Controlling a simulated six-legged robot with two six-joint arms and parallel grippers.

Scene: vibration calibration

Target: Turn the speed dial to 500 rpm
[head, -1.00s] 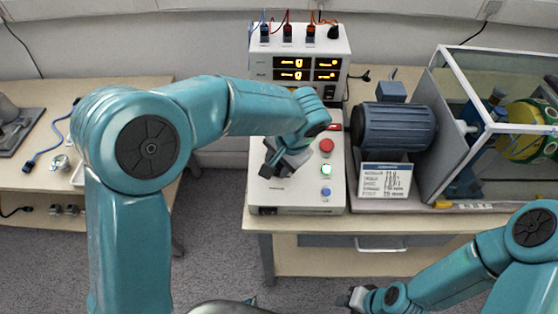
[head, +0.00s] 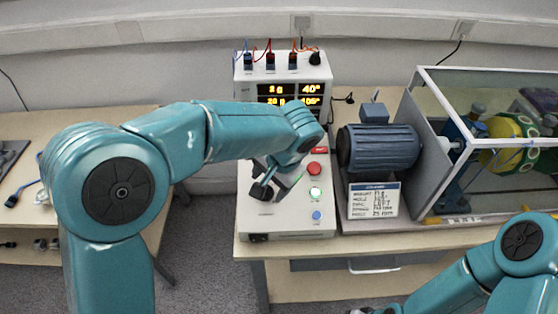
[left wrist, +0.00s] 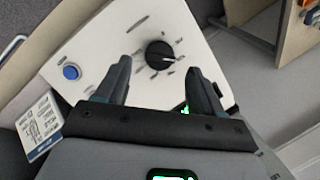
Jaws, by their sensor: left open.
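The white control box (head: 255,222) stands on the bench, with a red button (head: 314,169), a lit green button (head: 315,194) and a blue button (head: 317,215) on its right side. My left gripper (head: 268,186) is over the box's left part and hides the dial in the head view. In the left wrist view, the black speed dial (left wrist: 160,54) has a white pointer mark and printed marks around it, too small to read. My open left fingers (left wrist: 158,68) are on either side of the dial, just short of it; contact cannot be told. My right gripper (head: 362,311) is cut off at the bottom edge.
A display unit (head: 243,90) with orange readouts and plugged cables stands behind the box. A blue motor (head: 378,147), a white card (head: 374,200) and a clear enclosure (head: 418,150) stand to the right. A second bench (head: 110,122) is at the left.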

